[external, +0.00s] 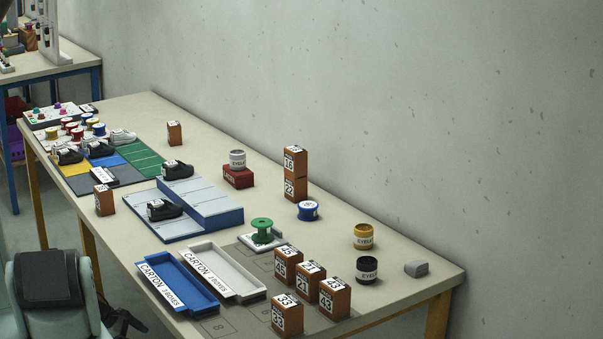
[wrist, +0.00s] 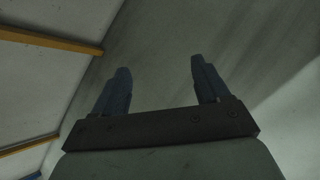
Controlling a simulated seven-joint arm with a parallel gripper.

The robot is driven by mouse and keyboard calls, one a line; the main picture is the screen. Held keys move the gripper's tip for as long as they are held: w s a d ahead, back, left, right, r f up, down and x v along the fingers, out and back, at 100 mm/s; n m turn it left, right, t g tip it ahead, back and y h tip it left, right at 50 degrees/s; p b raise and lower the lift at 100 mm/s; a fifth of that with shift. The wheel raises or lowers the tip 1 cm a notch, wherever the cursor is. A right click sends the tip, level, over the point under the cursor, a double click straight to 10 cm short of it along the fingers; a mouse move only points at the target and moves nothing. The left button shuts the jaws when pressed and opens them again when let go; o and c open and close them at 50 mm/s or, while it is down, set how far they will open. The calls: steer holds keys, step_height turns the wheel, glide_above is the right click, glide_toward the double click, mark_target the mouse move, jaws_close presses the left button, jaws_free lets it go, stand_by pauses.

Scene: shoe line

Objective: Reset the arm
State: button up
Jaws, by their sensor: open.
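My gripper (wrist: 160,66) shows in the wrist view with its two dark fingers wide apart and nothing between them. Beyond the fingers are a plain grey surface and yellow beams like table legs, with no task object close by. In the external view a pale link of my arm (external: 42,312) stands at the bottom left, beside the near edge of the table (external: 330,236). A dark part next to it, low beside the table, may be my gripper, but it is too small and dark to tell.
The table holds a blue carton tray (external: 178,282), a white carton tray (external: 222,272), several brown boxes (external: 335,298), a stepped blue-grey stand (external: 205,203) with black shoes, a green spool (external: 262,228) and eyelet tins (external: 367,270). A grey wall runs behind.

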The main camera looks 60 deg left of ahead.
steer(key=w+d+f+m+g+h, duration=0.1)
steer(key=d+f+m+g+h, duration=0.3)
steer(key=d, duration=1.1)
steer(key=w+d+f+m+g+y, duration=0.15)
steer(key=d+m, duration=0.55)
steer(key=d, duration=0.8)
steer(key=s+d+r+m+g+y, duration=0.2)
steer(key=s+d+m+g, duration=0.2)
steer(key=s+d+m, duration=0.3)
steer(key=s+d+r+m+g+y, duration=0.2)
steer(key=s+d+m+g, duration=0.3)
steer(key=d, duration=0.7)
steer(key=shift+s+d+m, duration=0.2)
steer(key=shift+s+m, duration=1.1)
steer(key=shift+m, duration=0.6)
steer(key=shift+g, duration=0.25)
